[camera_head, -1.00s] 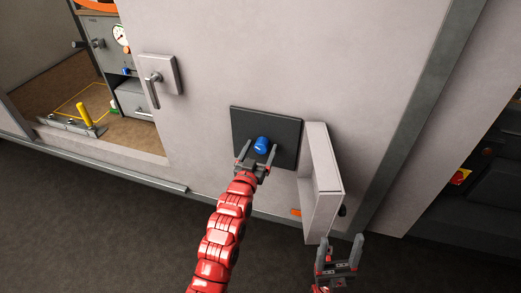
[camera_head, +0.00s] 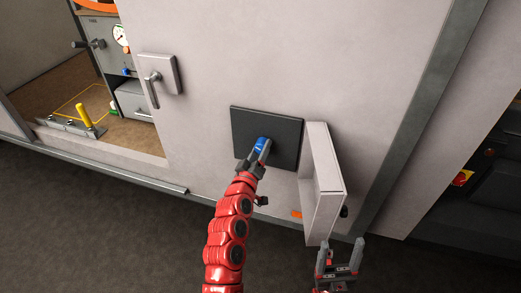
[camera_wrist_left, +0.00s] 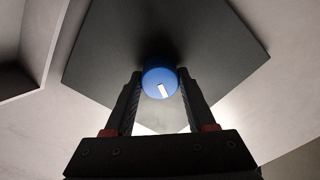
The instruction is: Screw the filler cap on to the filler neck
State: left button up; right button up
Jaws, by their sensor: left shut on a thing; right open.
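The blue filler cap (camera_head: 262,144) is in front of the dark square panel (camera_head: 283,128) on the light wall. In the left wrist view the round cap (camera_wrist_left: 159,82), with a white mark on its face, sits between the fingers. My left gripper (camera_head: 259,150) is shut on the cap, and its fingers show on both sides of it in the left wrist view (camera_wrist_left: 160,92). The filler neck is hidden behind the cap, so I cannot see how the two meet. My right gripper (camera_head: 341,251) is open and empty, low and to the right.
An open hinged flap (camera_head: 322,185) juts out just right of the dark panel. A door handle (camera_head: 153,86) is on the wall to the upper left. An open compartment with a gauge (camera_head: 120,35) and a yellow lever (camera_head: 84,115) lies further left.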

pick_arm(q)
jog(key=c, duration=0.4)
grip_shut()
jog(key=m+b, duration=0.1)
jog(key=m, duration=0.1)
jog(key=shift+f+m, duration=0.1)
jog(key=shift+m, duration=0.2)
jog(key=shift+m+b, duration=0.45)
jog(key=shift+m, duration=0.85)
jog(key=shift+d+m+b, duration=0.1)
jog(key=shift+m+b, duration=0.5)
jog(key=shift+m, duration=0.4)
jog(key=shift+m+b, duration=0.45)
jog(key=shift+m, duration=1.15)
